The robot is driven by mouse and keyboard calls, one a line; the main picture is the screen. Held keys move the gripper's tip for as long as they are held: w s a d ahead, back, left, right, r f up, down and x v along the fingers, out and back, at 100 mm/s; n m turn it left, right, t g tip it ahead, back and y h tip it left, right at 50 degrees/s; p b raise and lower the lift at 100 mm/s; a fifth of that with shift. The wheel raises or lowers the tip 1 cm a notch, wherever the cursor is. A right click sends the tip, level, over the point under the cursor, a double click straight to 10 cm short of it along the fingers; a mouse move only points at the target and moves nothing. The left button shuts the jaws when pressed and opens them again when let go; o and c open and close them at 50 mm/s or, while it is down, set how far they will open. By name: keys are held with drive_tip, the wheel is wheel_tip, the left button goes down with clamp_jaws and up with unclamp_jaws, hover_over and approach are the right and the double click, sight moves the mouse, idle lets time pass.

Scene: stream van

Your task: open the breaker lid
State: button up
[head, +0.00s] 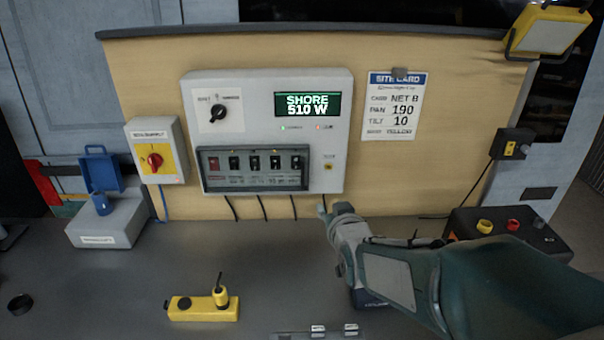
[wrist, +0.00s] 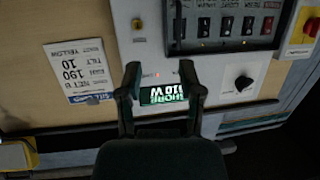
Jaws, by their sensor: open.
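The breaker lid (head: 254,169) is a dark-framed, see-through cover low on the grey power panel (head: 262,90). It looks shut over a row of black switches and one red switch at left. In the wrist view, which is upside down, the lid (wrist: 222,45) is at top right. My gripper (head: 334,208) is just below the panel's lower right corner, right of the lid, apart from it. In the wrist view my gripper (wrist: 160,68) is open and empty, its two fingers framing part of the panel and its display. The fingertips are small in the head view.
A rotary knob (head: 218,112) and lit display (head: 307,104) are above the lid. A red-yellow isolator (head: 155,160) is left, a site card (head: 393,107) right. On the bench stand a yellow block (head: 203,307), a blue-latched box (head: 107,218) and a black button box (head: 508,233).

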sight(303, 175)
drive_tip(key=w+a+t, duration=0.1)
drive_tip(key=w, duration=0.4)
drive_tip(key=w+a+f+t, duration=0.1)
drive_tip(key=w+a, duration=0.1)
drive_tip(key=w, duration=0.3)
drive_tip(key=w+a+t+y, duration=0.1)
drive_tip(key=w+a, duration=0.1)
drive_tip(key=w, duration=0.3)
drive_tip(key=shift+a+f, duration=0.15)
drive_tip(key=shift+a, duration=0.1)
drive_tip(key=shift+s, duration=0.1)
clamp_jaws()
